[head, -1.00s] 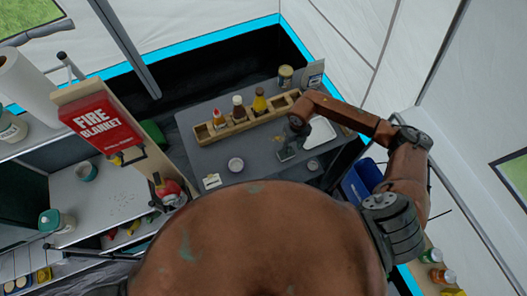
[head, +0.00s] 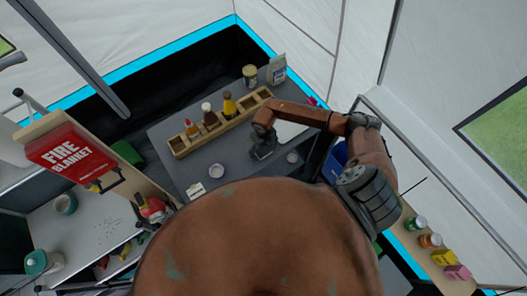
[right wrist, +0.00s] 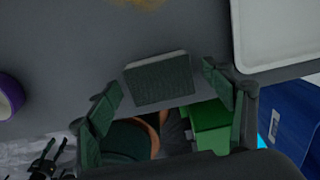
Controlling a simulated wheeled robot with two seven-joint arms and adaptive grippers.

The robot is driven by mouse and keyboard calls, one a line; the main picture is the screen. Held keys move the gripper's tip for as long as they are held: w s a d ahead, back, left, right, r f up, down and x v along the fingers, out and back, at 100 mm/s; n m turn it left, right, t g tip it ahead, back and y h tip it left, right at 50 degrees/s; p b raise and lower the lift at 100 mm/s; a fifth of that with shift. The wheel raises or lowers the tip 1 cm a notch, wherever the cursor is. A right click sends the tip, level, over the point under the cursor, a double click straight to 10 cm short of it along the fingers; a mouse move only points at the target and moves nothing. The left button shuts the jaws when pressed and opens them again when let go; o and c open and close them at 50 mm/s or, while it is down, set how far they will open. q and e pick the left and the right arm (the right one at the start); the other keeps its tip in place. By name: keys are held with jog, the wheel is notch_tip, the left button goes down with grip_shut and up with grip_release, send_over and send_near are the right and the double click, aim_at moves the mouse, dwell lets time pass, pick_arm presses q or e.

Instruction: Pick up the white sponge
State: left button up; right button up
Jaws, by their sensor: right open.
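In the right wrist view a small block (right wrist: 160,82) with a dark green top and a paler far edge lies on the grey table (right wrist: 60,60). It looks like the sponge, though its white part barely shows. My right gripper (right wrist: 165,97) is open, with one finger on each side of the block and a gap left to both. In the head view my right gripper (head: 263,152) is low over the table's near right part and hides most of the block.
A white tray (head: 290,130) lies right of the gripper. A wooden caddy (head: 220,125) with bottles stands behind. A blue bin (head: 334,160) is beyond the table edge.

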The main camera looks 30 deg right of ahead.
aim_at(264, 151)
jog(key=shift+c, duration=0.6)
jog(key=c, duration=0.8)
jog(key=shift+r, duration=0.45)
notch_tip(264, 151, up, 3)
jog(key=shift+s+f+b, duration=0.1)
jog(key=shift+f+b, duration=0.1)
jog(key=shift+b, duration=0.35)
jog(key=s+a+r+b, duration=0.2)
jog(key=s+a+r, duration=0.5)
jog(key=s+r, duration=0.2)
jog(key=s, duration=0.2)
jog(key=shift+s+a+r, duration=0.15)
jog(key=shift+s+r, duration=0.15)
jog(key=shift+s, duration=0.05)
